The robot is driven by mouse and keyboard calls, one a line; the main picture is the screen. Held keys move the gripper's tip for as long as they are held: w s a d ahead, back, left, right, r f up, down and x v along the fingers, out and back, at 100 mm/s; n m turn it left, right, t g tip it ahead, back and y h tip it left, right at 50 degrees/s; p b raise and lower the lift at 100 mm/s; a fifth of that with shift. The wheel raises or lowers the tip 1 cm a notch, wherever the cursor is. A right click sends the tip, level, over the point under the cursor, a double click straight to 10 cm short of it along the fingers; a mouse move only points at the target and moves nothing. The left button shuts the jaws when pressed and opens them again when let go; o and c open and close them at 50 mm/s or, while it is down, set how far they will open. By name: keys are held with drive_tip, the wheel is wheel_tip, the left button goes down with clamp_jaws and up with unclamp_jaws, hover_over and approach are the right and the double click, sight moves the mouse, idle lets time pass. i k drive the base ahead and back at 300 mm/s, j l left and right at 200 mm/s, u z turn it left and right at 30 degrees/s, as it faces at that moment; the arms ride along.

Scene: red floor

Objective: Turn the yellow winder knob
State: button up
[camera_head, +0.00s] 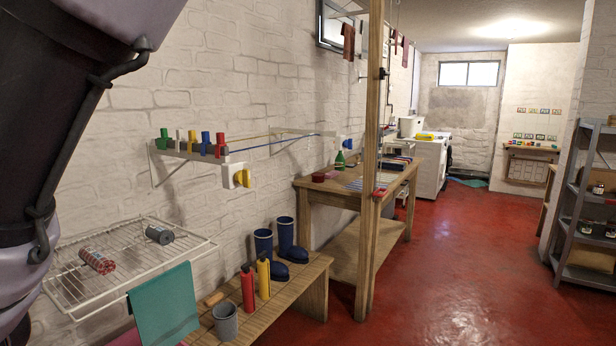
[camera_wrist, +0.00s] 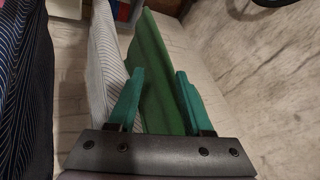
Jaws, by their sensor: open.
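In the head view a yellow winder knob (camera_head: 243,178) sits on a small white box (camera_head: 229,173) at the right end of a near wall shelf (camera_head: 190,153). Another small fitting (camera_head: 346,143) with some yellow shows farther along the wall, too small to make out. My gripper does not show in the head view. In the wrist view my gripper (camera_wrist: 158,82) has two teal fingers spread apart. A green cloth-like sheet (camera_wrist: 160,75) shows between them, and a pale striped one (camera_wrist: 104,65) is at the left finger. I cannot tell whether they touch the fingers. No knob shows in the wrist view.
Several coloured pegs stand on the wall shelf, with cords running right. Below are a white wire rack (camera_head: 130,262) with a teal cloth (camera_head: 163,305) and a wooden bench (camera_head: 285,292) with bottles and boots. A wooden post (camera_head: 371,150) stands beyond. Red floor (camera_head: 450,270) is clear at right.

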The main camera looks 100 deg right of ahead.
sight(241, 177)
drive_tip(key=z, duration=2.15)
drive_tip(key=j+z, duration=0.2)
drive_tip(key=z, duration=0.15)
drive_tip(key=j+z, duration=0.2)
drive_tip(key=z, duration=0.2)
drive_tip(key=j+z, duration=0.2)
drive_tip(key=z, duration=0.15)
